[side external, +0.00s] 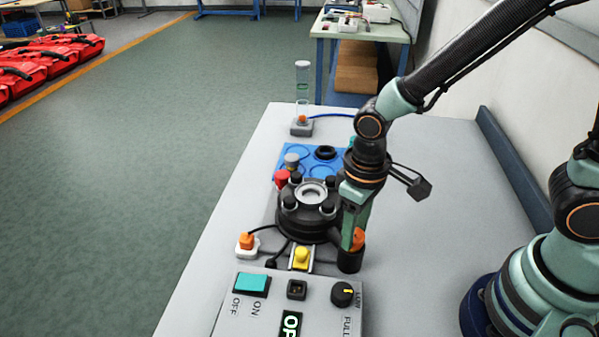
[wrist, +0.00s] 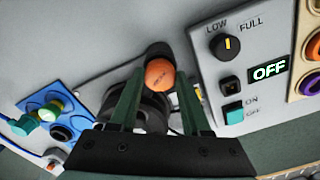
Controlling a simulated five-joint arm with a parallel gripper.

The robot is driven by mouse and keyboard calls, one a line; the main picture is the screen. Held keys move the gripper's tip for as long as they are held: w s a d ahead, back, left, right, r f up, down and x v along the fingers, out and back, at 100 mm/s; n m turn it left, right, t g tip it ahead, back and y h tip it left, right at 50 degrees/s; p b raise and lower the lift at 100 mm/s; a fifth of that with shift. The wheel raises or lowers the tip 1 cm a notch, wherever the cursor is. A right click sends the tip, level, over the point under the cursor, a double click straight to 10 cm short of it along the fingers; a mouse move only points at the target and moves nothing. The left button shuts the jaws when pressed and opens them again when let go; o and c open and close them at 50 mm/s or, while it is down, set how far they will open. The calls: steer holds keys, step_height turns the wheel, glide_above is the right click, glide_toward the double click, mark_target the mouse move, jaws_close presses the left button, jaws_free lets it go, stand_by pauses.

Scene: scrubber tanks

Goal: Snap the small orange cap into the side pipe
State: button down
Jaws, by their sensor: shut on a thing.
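The small orange cap (side external: 358,240) is between the fingertips of my gripper (side external: 353,243), which is shut on it. In the wrist view the round orange face of the cap (wrist: 159,73) shows between the two green fingers of my gripper (wrist: 162,78). The black side pipe (side external: 349,263) stands upright right under the cap in the side view, at the right of the black tank (side external: 303,226). The cap is at or just over the pipe's mouth; I cannot tell whether it is seated. The fingers hide part of the cap.
A control box (side external: 270,312) with a teal switch and a knob stands in front. An orange plug (side external: 247,241) and a yellow part (side external: 302,256) sit close by. A blue tray (side external: 325,158) and a clear cylinder (side external: 302,85) stand behind.

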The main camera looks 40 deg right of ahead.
jaws_free()
stand_by(0.3)
steer(key=shift+r, duration=0.1)
stand_by(0.4)
steer(key=shift+r, duration=3.45)
steer(key=w+d+r+m+t, duration=0.1)
steer(key=d+r+m+t, duration=0.2)
steer(key=d+r, duration=0.7)
steer(key=d+t, duration=0.2)
steer(key=d, duration=0.1)
steer(key=shift+w+r+t, duration=0.15)
steer(key=shift+t, duration=0.15)
